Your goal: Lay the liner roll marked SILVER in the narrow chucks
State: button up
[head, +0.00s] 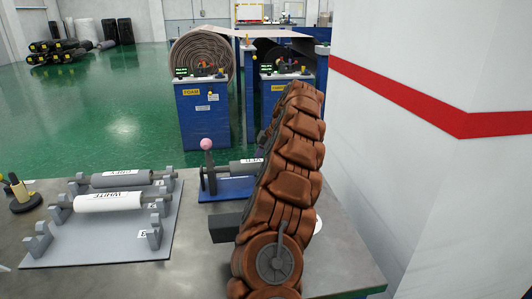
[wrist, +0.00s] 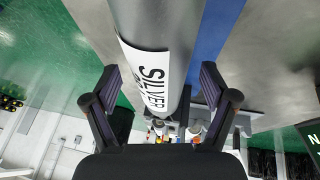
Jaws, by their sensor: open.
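The liner roll marked SILVER (wrist: 150,60) is grey with a white label and fills the top middle of the wrist view. My gripper (wrist: 160,76) is open, with one finger on each side of the roll; contact is not clear. In the head view a grey roll (head: 239,168) with a partly hidden label lies at a blue stand (head: 236,188) with a pink-knobbed lever (head: 206,146). My arm hides its right end and my gripper there. I cannot tell how its far end sits.
A grey board (head: 100,246) at left has several chucks. A grey-labelled roll (head: 120,179) and a roll marked WHITE (head: 108,202) lie on it; its front pair of chucks is empty. A black and yellow object (head: 20,195) stands at the left edge. A white wall (head: 450,170) is close at right.

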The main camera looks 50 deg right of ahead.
jog(key=v, duration=0.8)
jog(key=shift+s+d+r, duration=0.1)
jog(key=shift+r, duration=0.1)
jog(key=shift+v, duration=1.4)
jog(key=shift+r, duration=0.15)
